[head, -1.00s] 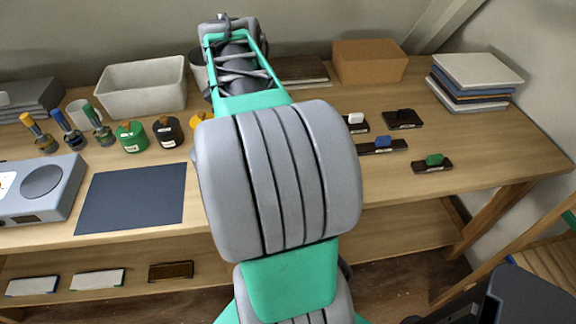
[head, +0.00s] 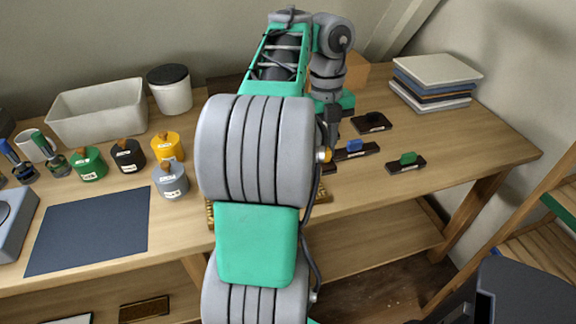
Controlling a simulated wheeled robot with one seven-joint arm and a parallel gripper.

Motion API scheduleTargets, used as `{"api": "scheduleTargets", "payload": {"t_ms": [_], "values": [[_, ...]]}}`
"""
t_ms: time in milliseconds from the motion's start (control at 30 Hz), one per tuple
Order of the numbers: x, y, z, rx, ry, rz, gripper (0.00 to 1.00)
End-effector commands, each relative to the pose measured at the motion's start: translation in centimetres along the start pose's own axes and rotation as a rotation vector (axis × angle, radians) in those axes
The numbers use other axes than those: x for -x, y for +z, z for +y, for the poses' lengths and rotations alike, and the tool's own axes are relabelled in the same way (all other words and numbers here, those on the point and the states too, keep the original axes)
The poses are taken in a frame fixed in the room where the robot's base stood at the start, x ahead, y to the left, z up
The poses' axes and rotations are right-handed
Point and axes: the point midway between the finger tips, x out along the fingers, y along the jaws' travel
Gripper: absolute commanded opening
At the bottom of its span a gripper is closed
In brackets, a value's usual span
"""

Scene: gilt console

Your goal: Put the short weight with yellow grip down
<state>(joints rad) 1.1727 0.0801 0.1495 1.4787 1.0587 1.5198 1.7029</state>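My gripper (head: 330,135) points down over the right part of the table, partly hidden behind my arm. A small yellow-orange piece (head: 325,156) shows right at its fingertips, seemingly the yellow grip. The rest of that weight is mostly hidden by my arm. I cannot tell whether the fingers are closed on it, or whether it touches the table. Just right of it stand a dark-based weight with blue grip (head: 354,146) and one with green grip (head: 408,158). Another with a black grip (head: 372,121) lies behind.
A stack of books or tiles (head: 436,82) stands at the back right, beside a cardboard box (head: 357,72). Lidded jars (head: 170,180), a white bin (head: 97,112) and a dark mat (head: 90,230) are on the left. The table's right front is clear.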

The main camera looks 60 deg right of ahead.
Motion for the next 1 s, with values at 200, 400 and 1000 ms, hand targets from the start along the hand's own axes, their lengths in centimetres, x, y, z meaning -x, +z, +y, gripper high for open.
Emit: {"api": "scheduleTargets", "payload": {"t_ms": [200,400,1000], "values": [[-2.7,5.1,1.4,0.003,-0.001,0.001,0.00],[-5.6,8.2,2.2,0.003,-0.002,-0.002,0.00],[-9.7,10.1,2.6,0.004,-0.002,-0.002,0.00]]}}
